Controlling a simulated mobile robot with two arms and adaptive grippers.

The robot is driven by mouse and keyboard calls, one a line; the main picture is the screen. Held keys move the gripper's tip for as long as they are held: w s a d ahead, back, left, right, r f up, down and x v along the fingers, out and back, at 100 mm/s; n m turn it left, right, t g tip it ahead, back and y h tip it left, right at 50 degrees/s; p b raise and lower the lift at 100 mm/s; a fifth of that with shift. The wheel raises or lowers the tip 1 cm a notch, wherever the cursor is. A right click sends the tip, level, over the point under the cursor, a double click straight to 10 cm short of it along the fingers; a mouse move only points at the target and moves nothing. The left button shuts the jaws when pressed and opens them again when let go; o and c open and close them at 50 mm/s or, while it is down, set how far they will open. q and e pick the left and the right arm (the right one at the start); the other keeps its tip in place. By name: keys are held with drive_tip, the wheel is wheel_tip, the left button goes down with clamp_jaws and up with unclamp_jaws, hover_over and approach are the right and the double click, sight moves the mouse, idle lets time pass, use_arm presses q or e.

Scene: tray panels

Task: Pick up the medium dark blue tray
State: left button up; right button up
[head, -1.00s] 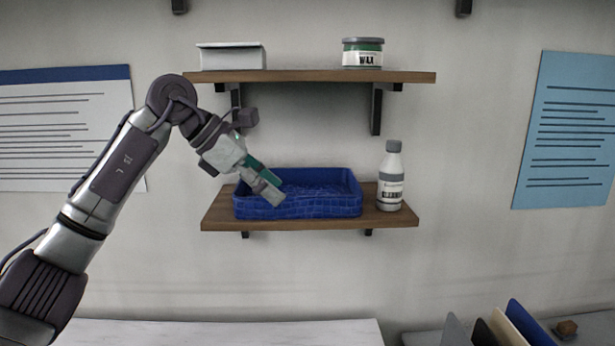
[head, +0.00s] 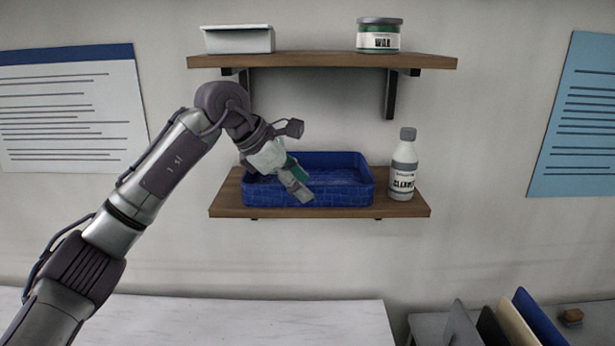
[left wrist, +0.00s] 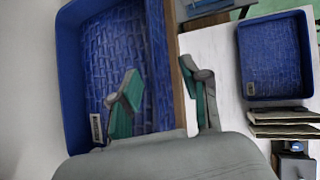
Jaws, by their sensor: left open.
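A dark blue tray (head: 345,194) with a woven-look surface stands on the lower wall shelf. It fills the left part of the left wrist view (left wrist: 68,75), where a small label shows inside. My left gripper (head: 299,188) is open at the tray's front wall, left of its middle. In the left wrist view my left gripper (left wrist: 162,85) has one finger over the inside of the tray and the other outside, with the front wall between them. I cannot tell whether either finger touches it. My right gripper is not in view.
A cleaner bottle (head: 404,165) stands close right of the tray. The upper shelf (head: 320,61) overhangs, with a wax jar (head: 379,35) and a pale box (head: 238,39). A second blue tray (left wrist: 245,60) lies lower down, near upright panels (head: 535,320).

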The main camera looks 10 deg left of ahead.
sight(311, 208)
use_arm(q)
drive_tip(key=p+x, duration=0.1)
drive_tip(key=x, duration=0.2)
drive_tip(key=shift+d, duration=0.25)
drive_tip(key=shift+w+d+f, duration=0.1)
drive_tip(key=shift+w+f, duration=0.05)
drive_tip(key=shift+f, duration=0.15)
clamp_jaws()
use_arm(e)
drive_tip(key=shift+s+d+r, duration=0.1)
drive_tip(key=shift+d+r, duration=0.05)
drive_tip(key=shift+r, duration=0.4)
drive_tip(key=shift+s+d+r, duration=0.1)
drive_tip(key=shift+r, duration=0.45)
